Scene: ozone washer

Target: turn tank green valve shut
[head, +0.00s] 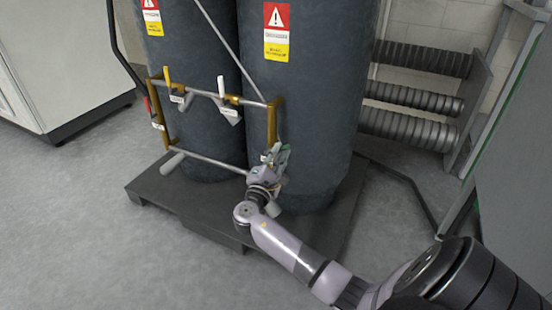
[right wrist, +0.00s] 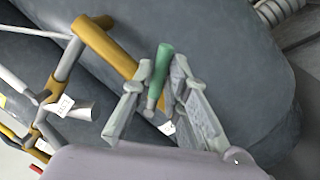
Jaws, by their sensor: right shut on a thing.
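The green valve (right wrist: 161,72) shows in the right wrist view as a green handle standing up between the fingers of my right gripper (right wrist: 160,100). The gripper is shut on it. In the head view my right gripper (head: 275,158) is at the lower right corner of the pipe frame, against the right tank (head: 300,110); there the green handle is mostly hidden by the fingers. A brass pipe (right wrist: 105,48) runs down to the valve in the right wrist view. My left gripper is not in view.
Other valves have yellow handles (head: 167,76) and a red handle (head: 147,106), with white tags, on the pipe frame (head: 205,160). Both tanks stand on a dark pallet (head: 190,212). Ribbed pipes (head: 410,95) are at the right. The grey floor (head: 90,240) in front is clear.

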